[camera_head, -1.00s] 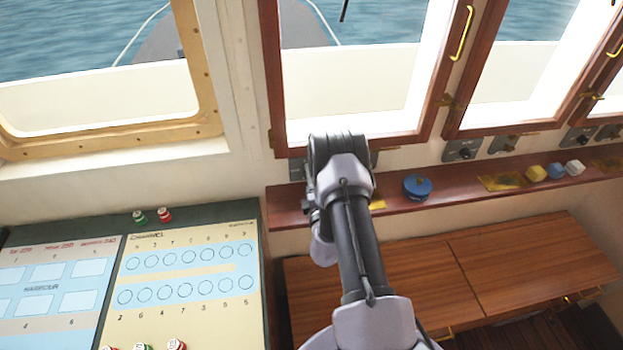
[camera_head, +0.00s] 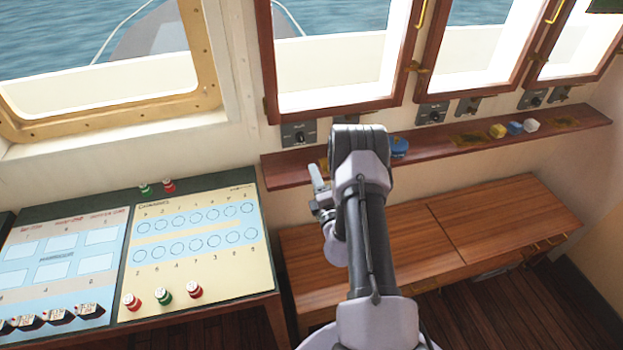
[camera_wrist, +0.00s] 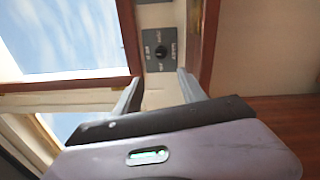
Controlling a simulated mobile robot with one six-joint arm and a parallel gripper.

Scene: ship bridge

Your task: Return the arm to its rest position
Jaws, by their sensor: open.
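My arm rises from the bottom of the head view and bends at its dark upper joint. My gripper (camera_head: 316,178) shows partly at the left of the arm, in front of the wooden shelf. In the wrist view my gripper (camera_wrist: 160,88) has its two fingers apart with nothing between them. Beyond the fingers are a grey switch panel (camera_wrist: 160,48) and a window frame.
The shelf (camera_head: 450,148) under the windows holds a blue round object (camera_head: 399,147), partly behind my arm, and small yellow, blue and white blocks. A chart table (camera_head: 268,284) with red and green pieces stands left. A wooden cabinet (camera_head: 490,225) stands right.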

